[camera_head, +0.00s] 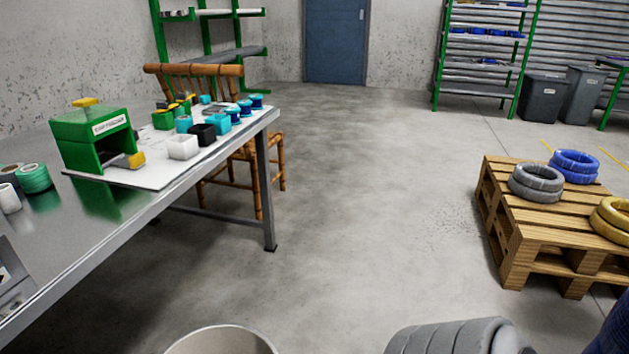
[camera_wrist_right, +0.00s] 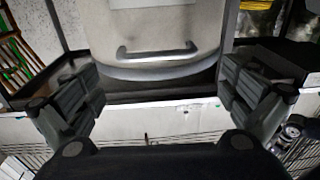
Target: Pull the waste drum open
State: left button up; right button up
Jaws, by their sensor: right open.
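My right gripper (camera_wrist_right: 158,88) is open and empty. Its two fingers are spread wide to the left and right, below the handle in the picture and not touching it. The gap in depth to the handle is hard to judge. My left gripper is in neither view. Neither gripper shows in the head view.
A pale round rim (camera_head: 222,341) shows at the head view's bottom edge. A metal workbench (camera_head: 130,235) with boxes and spools stands left, a wooden chair (camera_head: 275,160) behind it. A pallet (camera_head: 510,235) with cable coils stands right.

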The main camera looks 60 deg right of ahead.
jog(key=v, duration=0.7)
jog(key=shift+a, duration=0.2)
jog(key=shift+s+r, duration=0.1)
jog(key=shift+r, duration=0.1)
dwell(0.5)
dwell(0.4)
